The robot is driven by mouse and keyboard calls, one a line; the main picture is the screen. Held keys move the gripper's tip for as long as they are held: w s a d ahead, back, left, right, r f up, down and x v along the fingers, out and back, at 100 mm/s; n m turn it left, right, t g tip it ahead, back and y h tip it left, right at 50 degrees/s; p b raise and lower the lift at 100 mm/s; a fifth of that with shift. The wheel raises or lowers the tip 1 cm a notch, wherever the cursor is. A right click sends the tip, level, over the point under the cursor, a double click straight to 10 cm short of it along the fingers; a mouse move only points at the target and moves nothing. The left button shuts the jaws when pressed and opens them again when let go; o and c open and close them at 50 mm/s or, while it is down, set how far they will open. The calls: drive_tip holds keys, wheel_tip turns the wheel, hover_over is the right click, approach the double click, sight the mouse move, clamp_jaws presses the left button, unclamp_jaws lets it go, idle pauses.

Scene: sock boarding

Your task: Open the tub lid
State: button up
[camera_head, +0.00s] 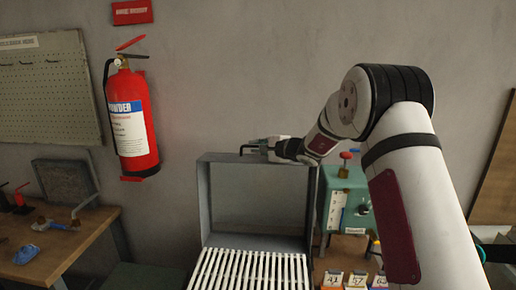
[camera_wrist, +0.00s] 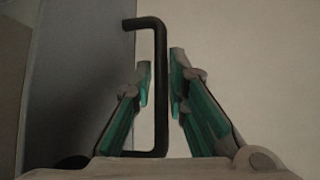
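The tub (camera_head: 197,270) is a grey box at the bottom middle of the head view. Its grey lid (camera_head: 255,200) stands raised, roughly upright, with its hollow inner side facing me. A black bar handle (camera_head: 249,149) is at the lid's top edge; it also shows upright in the wrist view (camera_wrist: 161,90). My gripper (camera_head: 262,147) is at this handle. In the wrist view, its two teal-padded fingers (camera_wrist: 160,80) stand on either side of the bar, part-way apart. A narrow gap shows between bar and left finger. The lid's hinge is not clear.
White slats (camera_head: 250,272) fill the tub's opening. Right of the lid stands a green device (camera_head: 345,200) with a red knob, above small numbered cards (camera_head: 355,280). A fire extinguisher (camera_head: 130,120) hangs on the wall at left, above a wooden bench (camera_head: 70,250).

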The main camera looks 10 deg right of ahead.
clamp_jaws()
drive_tip(key=s+a+r+p, duration=0.1)
drive_tip(key=s+a+p, duration=0.1)
drive_tip(key=s, duration=0.6)
drive_tip(key=shift+a+r+p, duration=0.3)
drive_tip(key=shift+r+p, duration=0.1)
drive_tip(key=shift+p, duration=0.2)
drive_tip(key=shift+s, duration=0.1)
drive_tip(key=shift+o, duration=1.7)
unclamp_jaws()
drive_tip(key=v, duration=1.2)
